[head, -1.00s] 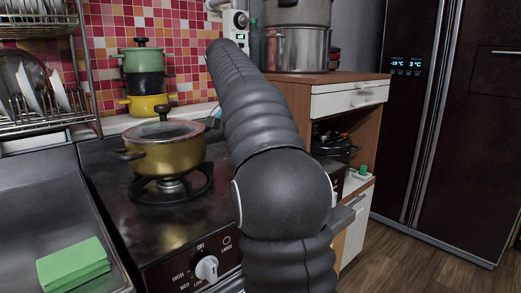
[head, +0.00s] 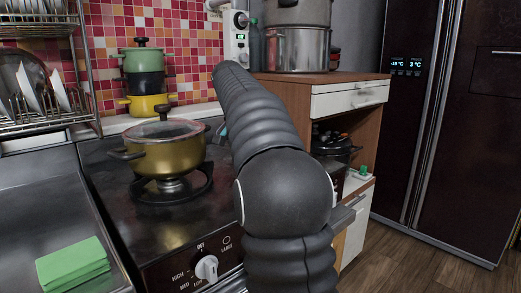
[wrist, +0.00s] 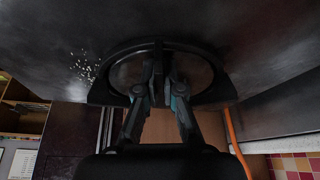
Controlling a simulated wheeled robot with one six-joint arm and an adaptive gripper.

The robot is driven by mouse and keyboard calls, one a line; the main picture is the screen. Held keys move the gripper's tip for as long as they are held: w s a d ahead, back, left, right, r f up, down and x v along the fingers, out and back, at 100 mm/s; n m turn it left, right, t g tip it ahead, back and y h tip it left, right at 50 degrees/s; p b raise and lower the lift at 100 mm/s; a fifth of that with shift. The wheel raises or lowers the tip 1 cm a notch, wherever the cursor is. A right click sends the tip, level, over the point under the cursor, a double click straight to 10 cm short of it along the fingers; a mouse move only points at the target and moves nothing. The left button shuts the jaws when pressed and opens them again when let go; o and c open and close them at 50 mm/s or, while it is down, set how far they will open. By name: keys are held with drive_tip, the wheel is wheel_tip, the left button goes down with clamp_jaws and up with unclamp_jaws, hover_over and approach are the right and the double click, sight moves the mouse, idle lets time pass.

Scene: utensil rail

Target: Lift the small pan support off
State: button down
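In the wrist view a round black pan support (wrist: 125,50) stands on the dark stove top, which fills the upper part of that picture. My gripper (wrist: 163,75) is at the near edge of this support, with its two fingertips on either side of a bar of it. A narrow gap shows between the fingers; contact with the bar is not clear. In the head view my arm hides this support and nearly all of my gripper. Another pan support (head: 200,190) is on the left of the stove (head: 125,215), under a gold pot (head: 165,158) with a glass lid.
Stacked green, black and yellow pots (head: 147,85) stand behind the stove. An orange hose (wrist: 234,140) runs near my gripper in the wrist view.

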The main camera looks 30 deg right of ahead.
drive_tip(key=shift+r, duration=0.1)
drive_tip(key=shift+r, duration=1.3)
drive_tip(key=shift+s+r, duration=0.2)
drive_tip(key=shift+r, duration=0.65)
drive_tip(key=s+r, duration=0.6)
drive_tip(key=s, duration=0.5)
drive_tip(key=shift+a+r, duration=0.3)
drive_tip(key=shift+a, duration=0.15)
drive_tip(key=shift+s, duration=0.1)
